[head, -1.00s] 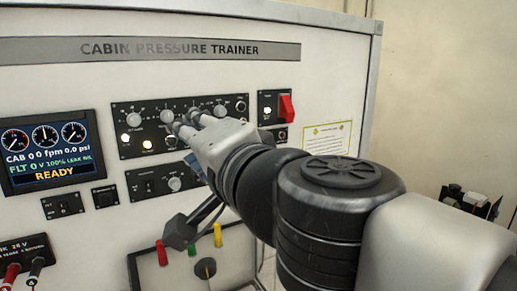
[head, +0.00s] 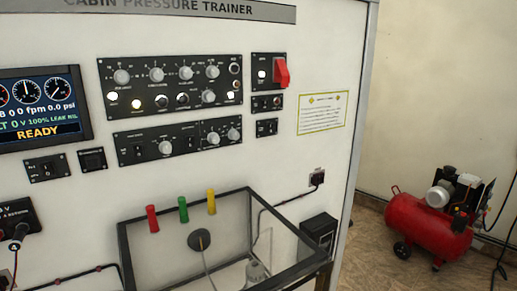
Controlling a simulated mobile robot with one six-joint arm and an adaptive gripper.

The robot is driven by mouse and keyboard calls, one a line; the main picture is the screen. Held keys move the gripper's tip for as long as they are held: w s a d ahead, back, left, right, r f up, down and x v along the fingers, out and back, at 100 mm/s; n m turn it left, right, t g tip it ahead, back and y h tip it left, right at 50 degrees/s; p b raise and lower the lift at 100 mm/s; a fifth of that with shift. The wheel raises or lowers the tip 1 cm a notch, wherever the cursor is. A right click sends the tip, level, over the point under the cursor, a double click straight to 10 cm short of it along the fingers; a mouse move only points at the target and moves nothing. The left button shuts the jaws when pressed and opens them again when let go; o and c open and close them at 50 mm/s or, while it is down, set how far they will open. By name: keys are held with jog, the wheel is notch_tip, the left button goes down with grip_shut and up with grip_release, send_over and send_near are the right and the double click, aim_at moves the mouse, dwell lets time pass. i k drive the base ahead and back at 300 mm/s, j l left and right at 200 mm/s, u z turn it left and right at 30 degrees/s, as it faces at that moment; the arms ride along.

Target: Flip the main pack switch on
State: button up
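The white cabin pressure trainer panel (head: 60,115) fills the left and middle of the head view. Its upper black control panel (head: 171,85) carries knobs and lit lamps, and a lower control panel (head: 178,140) carries knobs and small switches. Small switch plates sit at the left (head: 47,168) and at the right (head: 266,127). A red guard or lever (head: 281,73) is on the upper right plate. Labels are too small to read, so I cannot tell which switch is the main pack switch or its position. My gripper is out of view.
The display (head: 42,105) reads READY. A clear, black-framed box (head: 215,235) juts out below the panel, near red, green and yellow handles. A red compressor (head: 425,225) stands on the floor at right. The space before the control panels is clear in this view.

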aim_at(137, 149)
jog(key=j+u, duration=0.1)
jog(key=u, duration=0.25)
jog(key=j+u, duration=0.1)
jog(key=u, duration=0.25)
jog(key=j+u, duration=0.1)
jog(key=u, duration=0.25)
